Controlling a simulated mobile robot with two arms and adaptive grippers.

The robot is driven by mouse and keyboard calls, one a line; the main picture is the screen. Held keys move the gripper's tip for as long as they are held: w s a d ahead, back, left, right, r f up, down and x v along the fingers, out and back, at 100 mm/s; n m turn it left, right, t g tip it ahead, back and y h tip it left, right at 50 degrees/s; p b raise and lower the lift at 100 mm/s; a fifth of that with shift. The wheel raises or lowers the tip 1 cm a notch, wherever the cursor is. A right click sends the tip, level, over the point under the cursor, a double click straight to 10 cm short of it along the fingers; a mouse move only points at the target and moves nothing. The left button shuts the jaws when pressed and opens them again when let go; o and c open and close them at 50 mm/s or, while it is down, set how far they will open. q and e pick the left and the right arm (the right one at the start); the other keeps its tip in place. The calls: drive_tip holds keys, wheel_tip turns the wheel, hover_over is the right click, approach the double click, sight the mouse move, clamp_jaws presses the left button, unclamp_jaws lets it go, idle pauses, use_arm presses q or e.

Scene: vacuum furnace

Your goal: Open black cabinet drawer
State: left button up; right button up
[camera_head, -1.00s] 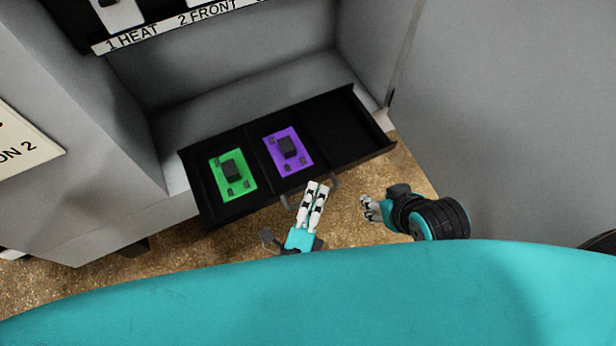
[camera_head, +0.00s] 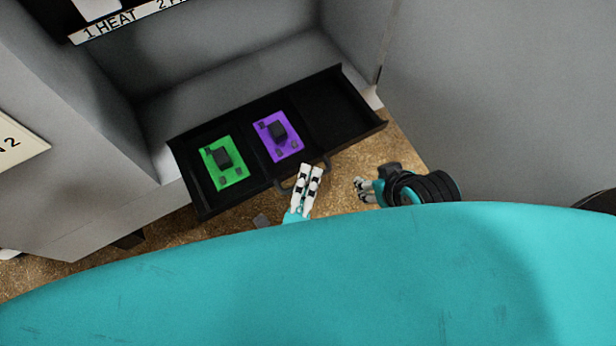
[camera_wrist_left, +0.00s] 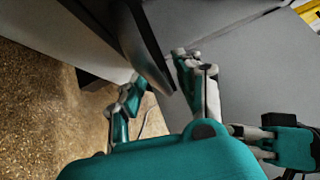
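The black drawer (camera_head: 347,135) is pulled out of the grey cabinet in the head view. It holds a green board (camera_head: 228,175) and a purple board (camera_head: 290,146); its right compartment is empty. A thin dark handle (camera_head: 283,187) is on its front. My left gripper (camera_head: 311,170) overlaps the handle from above. In the left wrist view its fingers (camera_wrist_left: 158,88) stand apart, with a dark bar, apparently the handle, between them; contact is unclear. My right gripper (camera_head: 361,189) is right of the drawer front, apart from it; its finger opening is too small to judge.
The grey cabinet (camera_head: 105,140) rises left of and behind the drawer, with a labelled strip (camera_head: 130,20) above. A grey panel (camera_head: 500,100) stands at the right. Speckled brown floor (camera_head: 350,160) shows in front of the drawer.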

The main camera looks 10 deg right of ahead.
use_arm(q)
drive_tip(key=v, duration=1.2)
